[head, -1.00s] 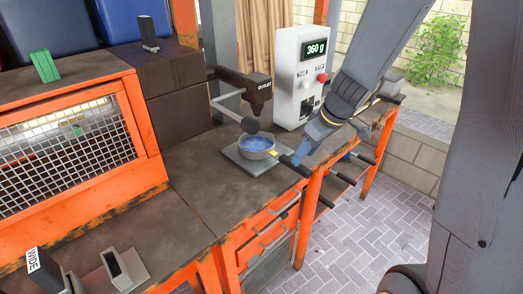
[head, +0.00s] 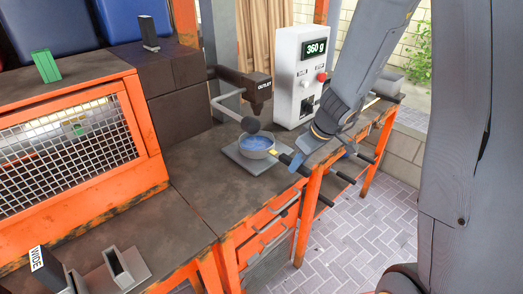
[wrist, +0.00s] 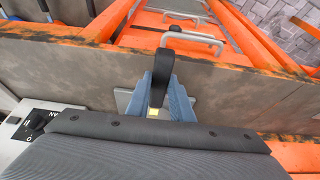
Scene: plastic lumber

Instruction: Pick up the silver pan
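The silver pan (head: 257,146), a small round pan with blue contents, sits on a grey plate (head: 247,163) under the outlet. Its dark handle (head: 323,199) runs toward the front right and past the table edge. My gripper (head: 299,165) is at this handle, just right of the pan body. In the wrist view the handle (wrist: 162,66) lies between the blue fingers of my gripper (wrist: 162,95), one on each side. I cannot tell whether they press on it. The pan body is hidden there behind my wrist. The pan still rests on the plate.
A white box reading 360 g (head: 300,78) stands behind my arm. Orange drawers with grey handles (head: 284,205) are below the table edge. The dark tabletop left of the plate is clear.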

